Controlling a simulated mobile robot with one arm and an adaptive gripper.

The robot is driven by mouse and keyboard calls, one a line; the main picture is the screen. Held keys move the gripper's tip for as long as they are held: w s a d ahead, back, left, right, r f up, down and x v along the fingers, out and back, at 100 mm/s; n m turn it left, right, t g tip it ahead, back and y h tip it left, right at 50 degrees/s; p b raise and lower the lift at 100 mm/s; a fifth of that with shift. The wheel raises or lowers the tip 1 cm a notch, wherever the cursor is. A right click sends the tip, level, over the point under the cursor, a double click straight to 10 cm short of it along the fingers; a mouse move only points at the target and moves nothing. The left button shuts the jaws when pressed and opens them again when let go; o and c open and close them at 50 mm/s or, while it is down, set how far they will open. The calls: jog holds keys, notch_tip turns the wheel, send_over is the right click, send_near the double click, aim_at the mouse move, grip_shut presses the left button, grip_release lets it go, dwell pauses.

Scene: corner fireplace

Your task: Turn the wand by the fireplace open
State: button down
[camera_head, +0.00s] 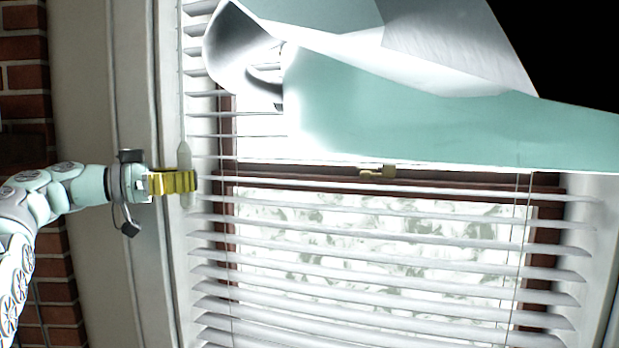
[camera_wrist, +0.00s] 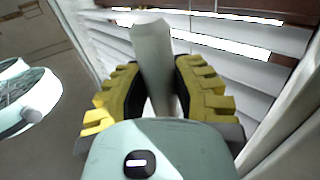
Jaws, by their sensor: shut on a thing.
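The wand (camera_head: 184,153) is a thin pale rod hanging at the left edge of the white window blind (camera_head: 400,240). Its thick end stands up between the fingers in the wrist view (camera_wrist: 152,58). My gripper (camera_head: 178,182) has yellow fingers and reaches in from the left, level with the window latch. In the wrist view my gripper (camera_wrist: 160,95) has one finger on each side of the wand, shut on it. The blind's slats are tilted with gaps, and the window shows between them. The fingers hide part of the wand.
A brick wall (camera_head: 25,75) stands at the far left, beside a pale window frame (camera_head: 90,255). A brass latch (camera_head: 378,172) sits on the brown window bar. Thin cords hang in front of the slats. The slats are close to the right of my fingers.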

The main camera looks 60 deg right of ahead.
jog(key=shift+w+m+g+y, duration=0.1)
jog(key=shift+m+g+y, duration=0.35)
jog(key=shift+g, duration=0.25)
dwell(0.4)
jog(key=c, duration=0.7)
grip_release()
jog(key=shift+c, duration=0.2)
jog(key=shift+a+n+t+h, duration=0.1)
jog(key=shift+n+t+h, duration=0.75)
jog(key=shift+t, duration=0.55)
jog(key=shift+n+t, duration=0.4)
jog(key=shift+n+t+h+b, duration=0.8)
jog(key=shift+n+t, duration=0.6)
jog(key=shift+t, duration=0.7)
jog(key=shift+n+t, duration=0.7)
jog(key=shift+t, duration=0.4)
jog(key=shift+r+n+t+p, duration=0.1)
jog(key=shift+n+t+p, duration=0.2)
jog(key=shift+t+p, duration=0.15)
jog(key=shift+r+n+t+p, duration=0.1)
jog(key=shift+n+t+p, duration=0.3)
jog(key=shift+t+p, duration=0.15)
